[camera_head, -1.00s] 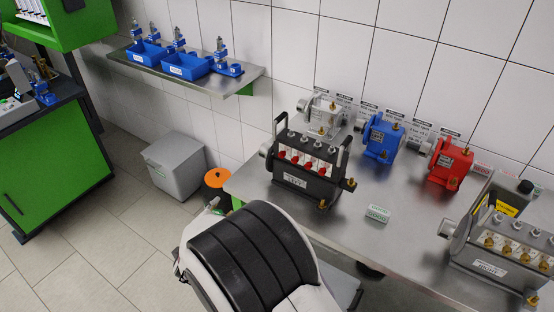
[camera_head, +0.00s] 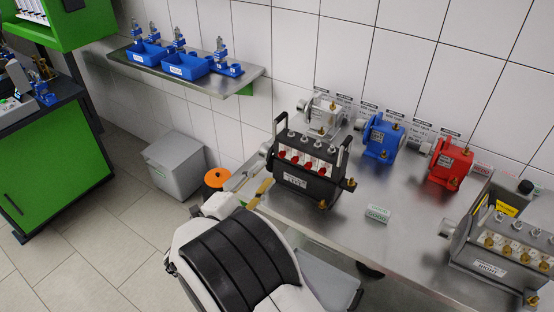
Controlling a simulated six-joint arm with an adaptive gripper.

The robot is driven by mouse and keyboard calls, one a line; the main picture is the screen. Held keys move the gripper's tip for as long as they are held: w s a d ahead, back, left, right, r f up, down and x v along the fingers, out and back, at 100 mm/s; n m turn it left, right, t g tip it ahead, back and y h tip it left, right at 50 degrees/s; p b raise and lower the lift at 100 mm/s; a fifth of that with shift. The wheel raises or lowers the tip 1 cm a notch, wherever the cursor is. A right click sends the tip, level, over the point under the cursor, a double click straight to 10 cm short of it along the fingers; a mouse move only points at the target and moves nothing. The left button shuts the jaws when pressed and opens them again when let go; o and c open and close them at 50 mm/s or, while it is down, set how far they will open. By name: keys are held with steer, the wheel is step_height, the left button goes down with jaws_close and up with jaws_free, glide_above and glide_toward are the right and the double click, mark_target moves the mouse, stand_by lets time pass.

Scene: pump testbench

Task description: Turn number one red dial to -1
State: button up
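A black pump (camera_head: 303,185) with two upright handles stands on the left part of the steel bench. Its front has a row of several small red dials (camera_head: 295,159) on white plates. The dials' numbers and settings are too small to read. My gripper (camera_head: 260,192) is at the bench's left end, just left of the black pump and apart from the dials. A tan finger-like part shows, but the rest of the gripper is small and partly hidden by my arm, so I cannot tell its opening.
The steel bench (camera_head: 345,235) carries a small labelled block (camera_head: 377,214), a blue pump (camera_head: 380,138), a red pump (camera_head: 450,162), a silver pump (camera_head: 323,116) and a grey pump (camera_head: 500,250) at right. A grey bin (camera_head: 178,165) and an orange-topped container (camera_head: 216,178) stand on the floor.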

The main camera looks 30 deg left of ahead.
mark_target(280, 156)
steer(key=shift+w, duration=0.1)
steer(key=shift+w+a, duration=0.15)
steer(key=shift+w, duration=3.65)
jaws_close()
